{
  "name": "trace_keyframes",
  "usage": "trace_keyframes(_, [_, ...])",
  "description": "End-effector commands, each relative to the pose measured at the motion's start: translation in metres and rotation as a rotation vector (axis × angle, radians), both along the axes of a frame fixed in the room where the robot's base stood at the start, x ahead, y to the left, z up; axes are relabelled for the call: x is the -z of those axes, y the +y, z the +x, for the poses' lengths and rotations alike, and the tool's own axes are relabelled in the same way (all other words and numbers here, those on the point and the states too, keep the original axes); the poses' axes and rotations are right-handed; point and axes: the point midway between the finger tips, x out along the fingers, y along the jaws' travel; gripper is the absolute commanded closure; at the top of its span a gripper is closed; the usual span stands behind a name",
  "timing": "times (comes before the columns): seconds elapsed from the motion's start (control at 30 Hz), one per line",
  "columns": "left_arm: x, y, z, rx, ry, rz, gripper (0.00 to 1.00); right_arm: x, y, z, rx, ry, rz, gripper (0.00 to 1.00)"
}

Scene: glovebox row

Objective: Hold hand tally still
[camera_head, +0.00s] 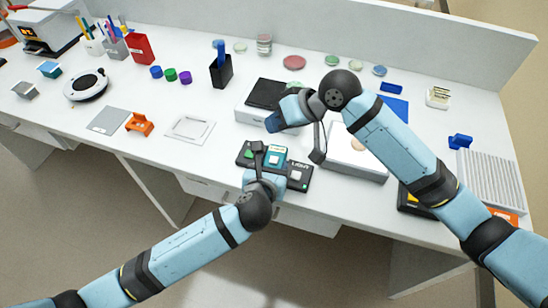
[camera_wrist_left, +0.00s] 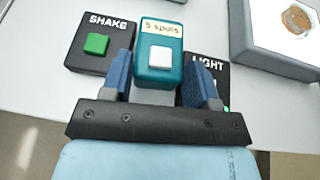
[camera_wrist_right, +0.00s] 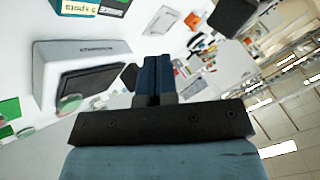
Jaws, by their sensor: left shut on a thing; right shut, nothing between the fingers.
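The hand tally (camera_head: 274,151) is a teal box with a pale label and a white button. In the left wrist view the hand tally (camera_wrist_left: 175,72) stands between the fingers, its label reading "5 spots". My left gripper (camera_head: 267,168) is shut on it, with a finger on each side, also in the left wrist view (camera_wrist_left: 160,82). My right gripper (camera_head: 273,122) is shut and empty, above and behind the tally near the black-topped machine. In the right wrist view its fingers (camera_wrist_right: 155,68) are together, and part of the tally (camera_wrist_right: 73,8) shows at the top edge.
The black SHAKE box (camera_wrist_left: 100,42) and LIGHT box (camera_wrist_left: 208,72) flank the tally. A white machine with a black top (camera_head: 265,93) stands behind. A pale box with a round dish (camera_head: 357,165) is to the right. A white frame (camera_head: 190,128) lies left.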

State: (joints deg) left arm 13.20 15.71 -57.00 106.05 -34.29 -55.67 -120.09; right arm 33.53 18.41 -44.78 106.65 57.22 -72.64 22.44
Motion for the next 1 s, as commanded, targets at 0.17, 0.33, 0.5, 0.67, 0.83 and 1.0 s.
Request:
trace_keyframes(0.17, [0.000, 0.000, 0.000, 0.000, 0.000, 0.000, 0.71, 0.017, 0.000, 0.000, 0.000, 0.002, 0.001, 1.00])
trace_keyframes(0.33, [0.000, 0.000, 0.000, 0.000, 0.000, 0.000, 0.71, 0.042, 0.000, 0.000, 0.000, 0.003, -0.001, 1.00])
trace_keyframes(0.5, [0.000, 0.000, 0.000, 0.000, 0.000, 0.000, 0.71, 0.065, 0.000, 0.000, 0.000, 0.002, -0.001, 1.00])
trace_keyframes(0.67, [0.000, 0.000, 0.000, 0.000, 0.000, 0.000, 0.71, 0.079, 0.000, 0.000, 0.000, 0.001, 0.000, 1.00])
trace_keyframes(0.83, [0.000, 0.000, 0.000, 0.000, 0.000, 0.000, 0.71, 0.085, 0.000, 0.000, -0.001, 0.001, -0.001, 1.00])
trace_keyframes(1.0, [0.000, 0.000, 0.000, 0.000, 0.000, 0.000, 0.71, 0.086, 0.000, 0.000, 0.000, 0.000, 0.000, 1.00])
